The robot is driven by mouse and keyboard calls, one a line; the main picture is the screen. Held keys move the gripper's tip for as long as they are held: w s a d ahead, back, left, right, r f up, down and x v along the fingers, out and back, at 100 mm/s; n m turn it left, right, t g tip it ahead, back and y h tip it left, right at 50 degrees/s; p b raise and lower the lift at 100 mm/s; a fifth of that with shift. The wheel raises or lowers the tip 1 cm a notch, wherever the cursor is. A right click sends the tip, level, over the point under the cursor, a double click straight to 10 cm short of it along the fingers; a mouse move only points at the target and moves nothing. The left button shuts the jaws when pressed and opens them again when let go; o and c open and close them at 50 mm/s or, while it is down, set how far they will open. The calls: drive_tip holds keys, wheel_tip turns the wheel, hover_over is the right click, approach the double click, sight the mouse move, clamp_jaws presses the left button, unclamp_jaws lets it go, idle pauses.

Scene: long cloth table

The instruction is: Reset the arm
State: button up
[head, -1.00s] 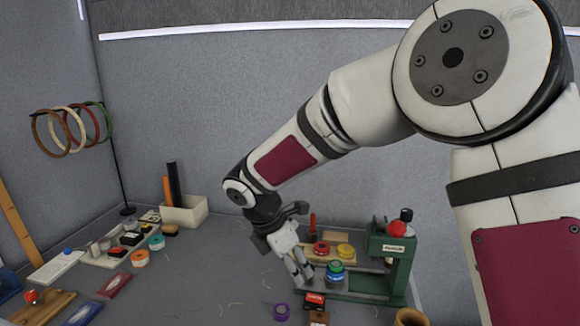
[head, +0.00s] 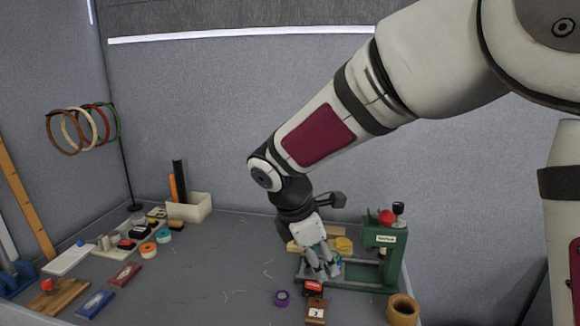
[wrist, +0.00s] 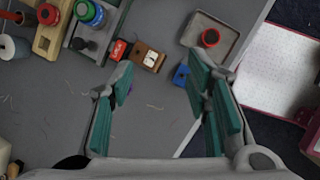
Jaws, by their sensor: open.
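My gripper (head: 325,270) hangs from my arm, fingers pointing down, in front of the green press-like stand (head: 391,252) in the head view. In the wrist view its two teal-padded fingers (wrist: 166,92) are spread wide with nothing between them but grey table. The gripper partly hides a green and blue round container (head: 337,262) in the head view; the container also shows at the upper left of the wrist view (wrist: 89,13). A purple tape roll (head: 282,298) lies left of the gripper and is mostly hidden by a finger in the wrist view.
A red box (head: 313,287), a brown block with a dial (head: 316,311) and a tan roll (head: 403,309) sit near the stand. Rings hang on a rack (head: 126,150) at left. A white bin (head: 190,207) stands at the back. The table's middle is mostly clear.

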drive_tip(key=s+d+r+m+y+p, duration=0.1)
drive_tip(key=s+d+r+m+p, duration=0.1)
drive_tip(key=s+d+r+m, duration=1)
drive_tip(key=s+d+m+t+y+p, duration=0.1)
drive_tip(key=s+m+y, duration=0.2)
drive_tip(key=s+m, duration=0.6)
drive_tip(key=shift+s+d+f+t+p, duration=0.3)
drive_tip(key=shift+s+t+p, duration=0.1)
drive_tip(key=shift+s, duration=2.95)
